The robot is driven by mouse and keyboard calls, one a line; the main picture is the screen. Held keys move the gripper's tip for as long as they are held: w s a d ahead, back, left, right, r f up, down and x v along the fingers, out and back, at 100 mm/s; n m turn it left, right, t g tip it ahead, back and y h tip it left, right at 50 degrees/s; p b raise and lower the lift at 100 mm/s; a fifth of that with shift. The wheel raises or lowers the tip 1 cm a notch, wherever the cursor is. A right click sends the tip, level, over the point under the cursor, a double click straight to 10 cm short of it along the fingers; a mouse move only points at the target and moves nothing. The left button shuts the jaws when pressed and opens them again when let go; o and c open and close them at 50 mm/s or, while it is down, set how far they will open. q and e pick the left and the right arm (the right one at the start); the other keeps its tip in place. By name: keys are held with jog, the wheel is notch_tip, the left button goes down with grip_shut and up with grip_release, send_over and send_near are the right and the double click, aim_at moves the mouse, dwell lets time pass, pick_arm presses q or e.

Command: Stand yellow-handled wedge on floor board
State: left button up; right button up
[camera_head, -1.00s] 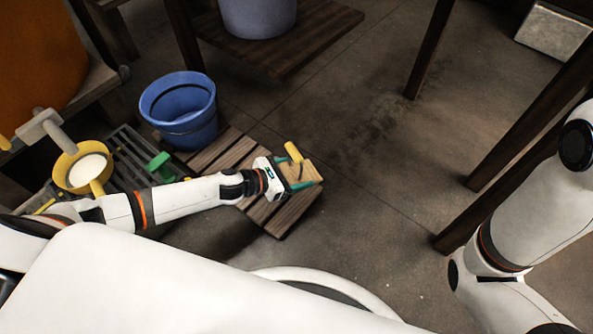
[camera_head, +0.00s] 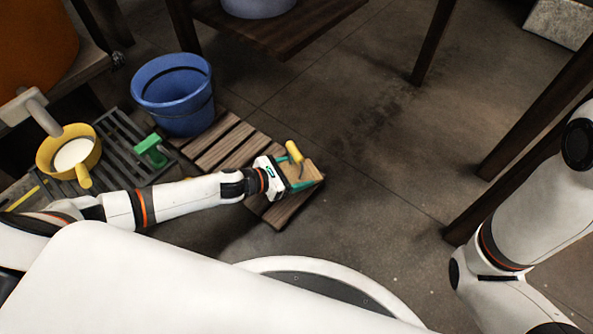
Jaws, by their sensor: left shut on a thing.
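The yellow-handled wedge (camera_head: 305,172) has a pale wooden body with a yellow handle sticking up. My left gripper (camera_head: 297,178) is shut on it, its green-tipped fingers along the wedge's sides. The slatted wooden floor board (camera_head: 233,146) lies on the floor, and the wedge is over its near right end. I cannot tell whether the wedge touches the slats. My right arm stands at the right edge, but its gripper is not in view.
A blue bucket (camera_head: 176,92) stands at the board's far left end. A green-handled thing (camera_head: 151,149) and a yellow pan with white contents (camera_head: 70,152) are on a dark grate (camera_head: 122,131). Dark table legs (camera_head: 432,42) stand right; the middle floor is clear.

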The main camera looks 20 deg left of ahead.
pick_arm(q)
jog(key=shift+f+b, duration=0.45)
jog(key=shift+f, duration=0.05)
dwell(0.3)
jog(key=o, duration=1.2)
jog(key=shift+o, duration=0.2)
